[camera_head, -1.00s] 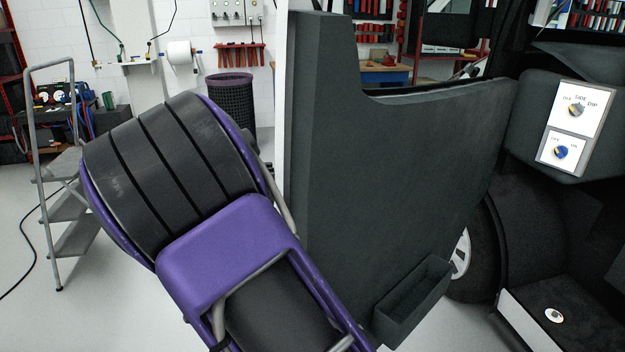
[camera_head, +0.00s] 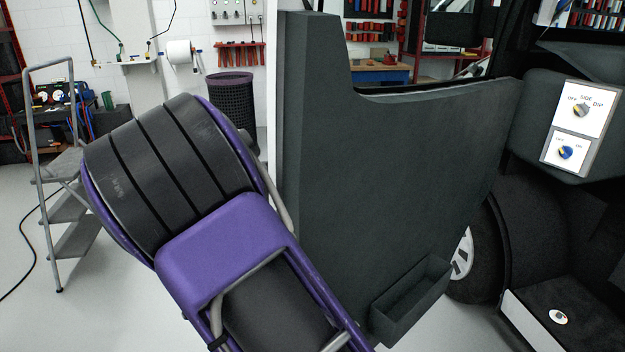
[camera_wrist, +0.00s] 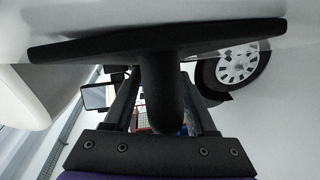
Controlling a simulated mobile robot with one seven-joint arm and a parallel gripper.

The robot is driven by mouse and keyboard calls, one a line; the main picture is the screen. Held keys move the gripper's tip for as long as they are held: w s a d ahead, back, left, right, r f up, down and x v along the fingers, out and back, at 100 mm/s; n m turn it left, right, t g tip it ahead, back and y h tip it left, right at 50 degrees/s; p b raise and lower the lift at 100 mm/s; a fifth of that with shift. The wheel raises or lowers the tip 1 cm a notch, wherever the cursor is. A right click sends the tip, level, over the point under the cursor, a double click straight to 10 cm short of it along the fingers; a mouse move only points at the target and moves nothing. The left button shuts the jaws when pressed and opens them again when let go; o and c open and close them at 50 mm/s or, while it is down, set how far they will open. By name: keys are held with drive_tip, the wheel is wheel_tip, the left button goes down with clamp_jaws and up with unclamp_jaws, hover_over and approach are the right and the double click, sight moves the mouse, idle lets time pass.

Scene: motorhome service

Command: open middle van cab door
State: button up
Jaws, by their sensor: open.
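The van cab door (camera_head: 400,160) stands swung open, its dark grey inner side with a storage pocket facing me in the head view. My gripper is hidden in that view, behind my purple and black arm, which covers the door's lower left edge. In the wrist view my gripper (camera_wrist: 163,105) is open, its two dark fingers on either side of a black T-shaped part (camera_wrist: 110,43), which looks like the door's handle. The stem reaches between the fingers. I cannot tell if they touch it.
A grey step ladder (camera_head: 72,200) stands at the left, and a dark mesh bin (camera_head: 233,110) behind my arm. The cab dashboard with a switch panel (camera_head: 577,125) is at the right. A wheel (camera_wrist: 240,65) shows in the wrist view.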

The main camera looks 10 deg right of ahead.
drive_tip(key=shift+a, duration=0.1)
drive_tip(key=s+a+r+p, duration=0.1)
drive_tip(key=s+a, duration=0.1)
drive_tip(key=a, duration=1.5)
drive_tip(key=shift+r, duration=0.2)
drive_tip(key=shift+s, duration=0.1)
